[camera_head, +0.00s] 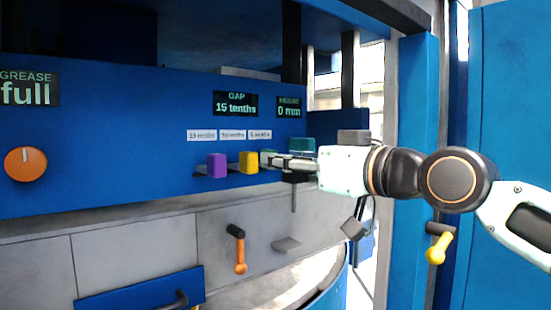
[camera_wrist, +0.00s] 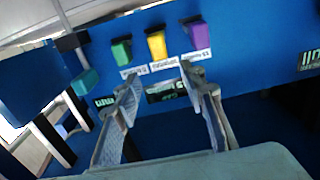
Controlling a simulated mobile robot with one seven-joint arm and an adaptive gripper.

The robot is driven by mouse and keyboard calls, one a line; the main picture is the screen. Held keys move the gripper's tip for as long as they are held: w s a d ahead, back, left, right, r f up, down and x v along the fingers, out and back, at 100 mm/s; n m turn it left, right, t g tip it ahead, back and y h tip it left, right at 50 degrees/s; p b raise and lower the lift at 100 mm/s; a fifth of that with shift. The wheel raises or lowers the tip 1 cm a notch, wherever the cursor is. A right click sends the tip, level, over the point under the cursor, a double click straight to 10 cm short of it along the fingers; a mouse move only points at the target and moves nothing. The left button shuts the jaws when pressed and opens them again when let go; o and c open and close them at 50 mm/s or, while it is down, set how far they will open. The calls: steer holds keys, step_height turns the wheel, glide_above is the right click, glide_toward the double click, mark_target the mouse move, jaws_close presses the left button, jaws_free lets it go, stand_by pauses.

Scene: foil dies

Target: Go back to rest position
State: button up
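My gripper (camera_head: 272,161) reaches left from the arm, in front of the blue panel (camera_head: 110,130). In the wrist view its two fingers (camera_wrist: 160,76) are spread, with nothing held between them. A purple block (camera_head: 217,165) and a yellow block (camera_head: 249,162) sit on a ledge to the left of the fingertips in the head view. A green block (camera_wrist: 121,51) shows beside the yellow block (camera_wrist: 156,45) and the purple block (camera_wrist: 194,33) in the wrist view. In the head view my fingers partly hide the green block.
A teal block (camera_head: 302,146) sits behind my gripper. Displays read "GREASE full" (camera_head: 28,89), "GAP 15 tenths" (camera_head: 235,104) and "0 mm" (camera_head: 289,107). An orange knob (camera_head: 26,163) and an orange-handled lever (camera_head: 240,262) are on the machine. A blue post (camera_head: 415,80) stands behind my arm.

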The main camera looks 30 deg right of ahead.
steer(key=shift+s+a, duration=0.1)
steer(key=shift+s, duration=0.05)
stand_by(0.4)
steer(key=s+a+f+g+h+p, duration=0.1)
steer(key=s+a+f+g, duration=0.15)
steer(key=a+f, duration=0.35)
steer(key=s+a+f+g+h+p, duration=0.1)
steer(key=a+f+g, duration=0.2)
steer(key=a+f, duration=0.35)
steer(key=s+f+m+g+p, duration=0.1)
steer(key=s+f+g, duration=0.2)
steer(key=f, duration=0.6)
steer(key=s+a+f+m+g+h+p, duration=0.1)
steer(key=s+f+g, duration=0.2)
steer(key=f, duration=0.7)
steer(key=s, duration=0.2)
steer(key=shift+s+a+f, duration=0.25)
steer(key=shift+s+f, duration=0.05)
